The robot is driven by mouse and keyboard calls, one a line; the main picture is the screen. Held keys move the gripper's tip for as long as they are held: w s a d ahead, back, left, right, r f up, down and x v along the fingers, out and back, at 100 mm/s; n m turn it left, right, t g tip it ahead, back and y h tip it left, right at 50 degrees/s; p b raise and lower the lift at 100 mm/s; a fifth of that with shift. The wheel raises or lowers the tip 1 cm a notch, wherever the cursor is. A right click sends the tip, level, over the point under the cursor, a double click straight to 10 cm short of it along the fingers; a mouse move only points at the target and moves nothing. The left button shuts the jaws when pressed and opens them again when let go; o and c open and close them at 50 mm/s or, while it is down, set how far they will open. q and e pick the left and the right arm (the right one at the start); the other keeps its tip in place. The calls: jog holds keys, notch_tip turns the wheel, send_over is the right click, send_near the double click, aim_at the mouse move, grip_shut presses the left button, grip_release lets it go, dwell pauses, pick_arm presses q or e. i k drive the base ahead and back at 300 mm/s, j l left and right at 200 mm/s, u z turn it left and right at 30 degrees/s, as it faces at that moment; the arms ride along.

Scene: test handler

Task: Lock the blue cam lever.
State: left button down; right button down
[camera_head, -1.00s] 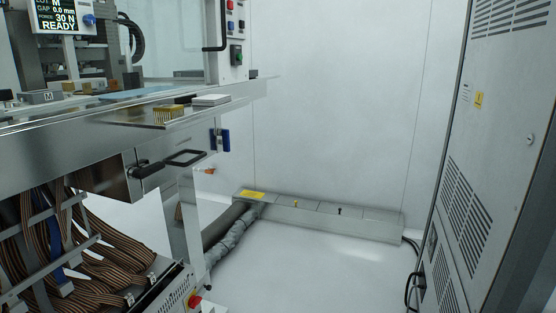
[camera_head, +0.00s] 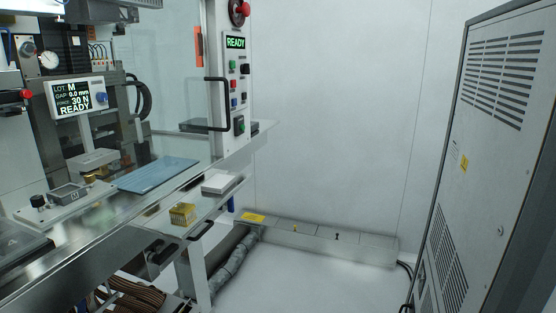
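A small upright blue part (camera_head: 231,204) shows below the edge of the bench at the white pad's right; I cannot tell whether it is the cam lever. A blue knob (camera_head: 101,97) sits on the right side of the display box (camera_head: 75,96), which reads LOT M, GAP 0.0 mm, force 30 N and READY. No part that is clearly a cam lever can be made out. Neither of my grippers is in view.
A blue mat (camera_head: 158,174) lies on the metal bench. A gold block (camera_head: 183,214) and a white pad (camera_head: 221,183) are near its front edge. A control panel (camera_head: 236,80) with a red stop button stands behind.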

aim_at(229, 203)
jog(key=i+l, duration=0.2)
jog(key=i, duration=0.25)
jog(key=i+l, duration=0.2)
jog(key=i, duration=0.25)
jog(key=i+l, duration=0.2)
jog(key=i, duration=0.25)
jog(key=i+l+u, duration=0.1)
jog(key=i, duration=0.3)
jog(key=l, duration=0.1)
